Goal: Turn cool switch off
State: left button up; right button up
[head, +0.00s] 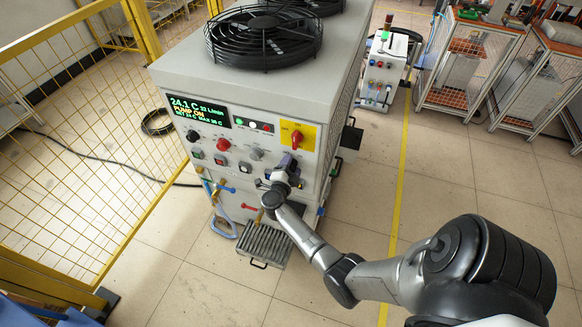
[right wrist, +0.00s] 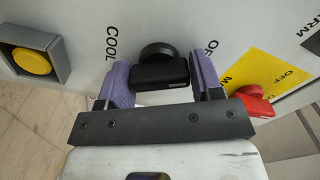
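The cool switch (right wrist: 160,75) is a black rotary knob on the white panel, with COOL printed on its left and OFF on its right in the right wrist view. My right gripper (right wrist: 162,82) has its purple finger pads on either side of the black handle, with no clear gap visible, so it appears shut on it. The handle lies nearly crosswise in this view. My left gripper is not in view.
A red switch on a yellow plate (head: 297,136) is just above my right gripper. A yellow button (right wrist: 33,61) is to the left in the wrist view. A lit display (head: 199,110) and several knobs share the panel. A yellow fence (head: 85,120) stands at left.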

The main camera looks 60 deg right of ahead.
jog(key=c, duration=0.5)
jog(key=m+b, duration=0.1)
jog(key=m, duration=0.2)
jog(key=shift+f, duration=0.15)
jog(key=shift+m, duration=0.5)
jog(key=o, duration=0.9)
